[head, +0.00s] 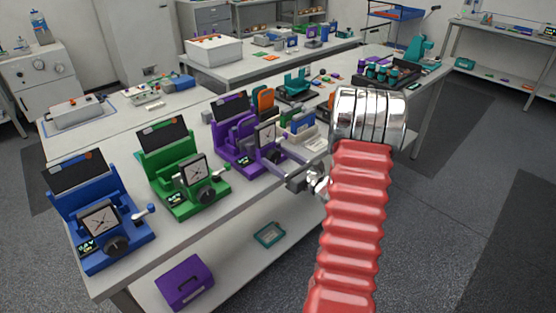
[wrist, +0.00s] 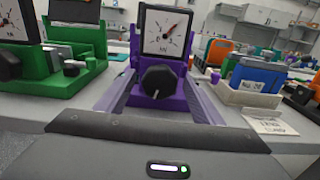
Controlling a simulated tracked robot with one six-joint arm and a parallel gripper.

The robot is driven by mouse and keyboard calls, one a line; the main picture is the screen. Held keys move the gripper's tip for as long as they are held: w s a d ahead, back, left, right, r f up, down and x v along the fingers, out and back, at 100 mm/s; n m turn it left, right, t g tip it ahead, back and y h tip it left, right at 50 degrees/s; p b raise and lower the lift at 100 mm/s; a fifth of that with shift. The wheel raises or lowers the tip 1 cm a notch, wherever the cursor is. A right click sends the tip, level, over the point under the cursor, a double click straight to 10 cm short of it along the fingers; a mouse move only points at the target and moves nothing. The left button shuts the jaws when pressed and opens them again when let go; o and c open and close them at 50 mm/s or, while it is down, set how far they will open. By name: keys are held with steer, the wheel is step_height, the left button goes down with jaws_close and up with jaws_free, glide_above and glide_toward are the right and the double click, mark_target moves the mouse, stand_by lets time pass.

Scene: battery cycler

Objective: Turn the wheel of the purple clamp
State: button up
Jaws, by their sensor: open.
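The purple clamp (head: 236,137) stands on the bench, third in a row after a blue and a green one. In the wrist view the purple clamp (wrist: 178,103) is straight ahead, with a square dial above its black wheel (wrist: 158,86). A pale mark shows low on the wheel. My gripper (head: 277,158) is at the front of the purple clamp in the head view and partly hides its wheel area. In the wrist view my gripper (wrist: 163,92) is open, one grey finger on each side of the wheel, with gaps between. I cannot tell how deep the fingers reach.
The green clamp (head: 183,175) stands to the left, and the blue clamp (head: 98,220) farther left. A beige tray (wrist: 245,92) with a blue block (wrist: 258,76) sits close right of my gripper, with a label card (wrist: 270,126) before it. Floor is clear at right.

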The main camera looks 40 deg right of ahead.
steer(key=shift+c, duration=0.6)
steer(key=c, duration=0.9)
steer(key=shift+a, duration=0.1)
steer(key=shift+n, duration=3.2)
steer(key=shift+a, duration=0.1)
